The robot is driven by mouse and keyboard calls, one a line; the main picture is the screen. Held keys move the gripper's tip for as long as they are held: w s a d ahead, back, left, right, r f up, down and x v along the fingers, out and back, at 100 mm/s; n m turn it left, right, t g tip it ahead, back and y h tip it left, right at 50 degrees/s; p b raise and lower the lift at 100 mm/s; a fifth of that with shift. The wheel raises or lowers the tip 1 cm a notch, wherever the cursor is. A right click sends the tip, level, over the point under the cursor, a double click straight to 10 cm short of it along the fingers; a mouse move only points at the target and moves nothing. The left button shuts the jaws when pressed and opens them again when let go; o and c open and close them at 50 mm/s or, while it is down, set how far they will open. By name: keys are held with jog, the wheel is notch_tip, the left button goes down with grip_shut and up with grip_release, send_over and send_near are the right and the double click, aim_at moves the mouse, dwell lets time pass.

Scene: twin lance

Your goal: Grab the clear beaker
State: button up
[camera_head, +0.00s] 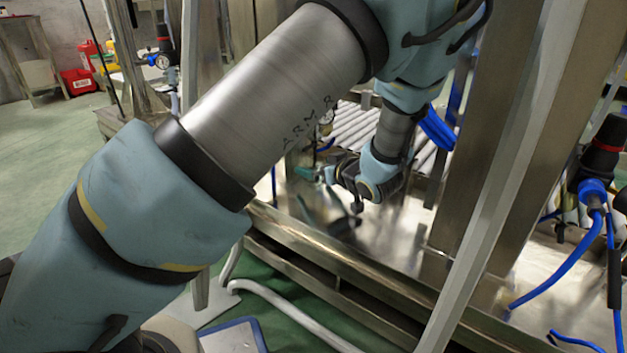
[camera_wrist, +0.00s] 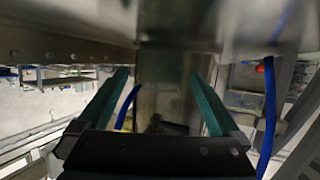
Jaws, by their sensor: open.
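I cannot make out a clear beaker in either view. My gripper (camera_head: 328,180) is low over the shiny metal work surface (camera_head: 290,215) in the head view, at the end of my bent arm. In the wrist view, the two teal fingers of my gripper (camera_wrist: 160,76) stand wide apart with nothing visibly held between them. Beyond them are blurred metal surfaces. My arm covers much of the middle of the head view and may hide things behind it.
A slanted metal post (camera_head: 500,170) stands right of my gripper. Rollers (camera_head: 352,122) lie behind it. Blue hoses (camera_head: 545,288) hang at the right, and a blue hose (camera_wrist: 270,110) shows in the wrist view. Green floor (camera_head: 40,160) is open at the left.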

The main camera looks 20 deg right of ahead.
jog(key=shift+w+f, duration=0.15)
jog(key=shift+w, duration=0.25)
jog(key=c, duration=1.5)
